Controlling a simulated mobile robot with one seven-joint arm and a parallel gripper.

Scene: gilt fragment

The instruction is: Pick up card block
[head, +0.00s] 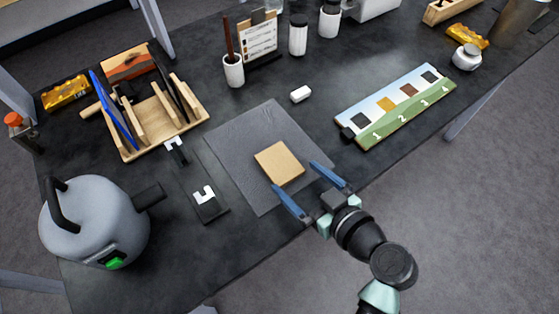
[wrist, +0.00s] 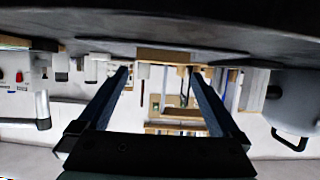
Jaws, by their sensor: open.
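The card block (head: 279,164), a flat square tan block, lies on a dark grey mat (head: 240,150) near the table's front edge. In the wrist view, which looks upside down, its thin tan edge (wrist: 163,55) shows at the top middle, under the dark table surface. My gripper (head: 294,177) is open and empty, with its two blue fingers at the block's near side, pointing towards it. In the wrist view my gripper's dark fingers (wrist: 160,75) stand apart, one towards each side of the block. I cannot tell whether either finger touches it.
A numbered colour board (head: 397,106) lies to the right and a small white block (head: 300,94) beyond the mat. A wooden rack (head: 155,130), a black strip (head: 204,195) and a grey kettle (head: 95,225) are on the left. The mat around the block is clear.

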